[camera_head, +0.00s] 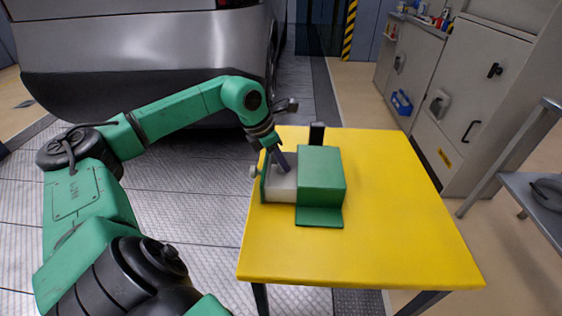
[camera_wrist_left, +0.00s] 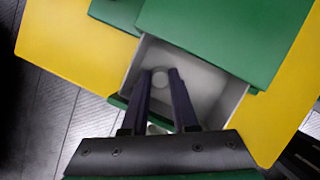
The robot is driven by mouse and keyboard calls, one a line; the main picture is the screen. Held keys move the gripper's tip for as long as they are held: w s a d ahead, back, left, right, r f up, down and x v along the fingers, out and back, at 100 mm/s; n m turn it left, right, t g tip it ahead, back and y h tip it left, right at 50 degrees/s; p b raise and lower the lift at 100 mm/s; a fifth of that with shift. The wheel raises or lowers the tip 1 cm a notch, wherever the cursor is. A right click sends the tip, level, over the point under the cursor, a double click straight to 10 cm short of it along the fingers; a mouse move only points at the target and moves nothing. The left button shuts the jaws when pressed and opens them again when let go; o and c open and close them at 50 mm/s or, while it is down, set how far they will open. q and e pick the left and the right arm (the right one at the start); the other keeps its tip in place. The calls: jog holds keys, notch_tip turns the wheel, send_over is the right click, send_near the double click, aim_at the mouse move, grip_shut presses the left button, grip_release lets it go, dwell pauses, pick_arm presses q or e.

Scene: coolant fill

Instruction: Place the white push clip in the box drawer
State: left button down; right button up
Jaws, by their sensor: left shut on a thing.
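The green box (camera_head: 320,172) stands on the yellow table. Its pale grey drawer (camera_head: 281,195) is pulled out to the left. My left gripper (camera_head: 284,166) reaches down into the open drawer. In the left wrist view my left gripper (camera_wrist_left: 162,73) has its dark fingers inside the drawer (camera_wrist_left: 212,88), beside the green box (camera_wrist_left: 225,35). A small round whitish thing, the white push clip (camera_wrist_left: 160,79), shows between the fingertips, and they are shut on it. In the head view the clip is hidden. My right gripper is not in view.
The yellow table (camera_head: 370,230) is clear in front and to the right of the box. A black upright piece (camera_head: 316,133) stands behind the box. A grey car (camera_head: 150,50) is at the back left. Grey cabinets (camera_head: 465,95) stand at the right.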

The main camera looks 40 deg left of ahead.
pick_arm(q)
jog(key=shift+f, duration=0.15)
jog(key=c, duration=1)
grip_release()
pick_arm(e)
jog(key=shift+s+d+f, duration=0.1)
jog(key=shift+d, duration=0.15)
pick_arm(q)
jog(key=shift+r, duration=0.3)
jog(key=shift+s+a+r, duration=0.15)
jog(key=shift+r, duration=0.2)
jog(key=b+v, duration=0.1)
jog(key=v, duration=1)
jog(key=shift+s+b, duration=0.15)
jog(key=shift+b, duration=0.2)
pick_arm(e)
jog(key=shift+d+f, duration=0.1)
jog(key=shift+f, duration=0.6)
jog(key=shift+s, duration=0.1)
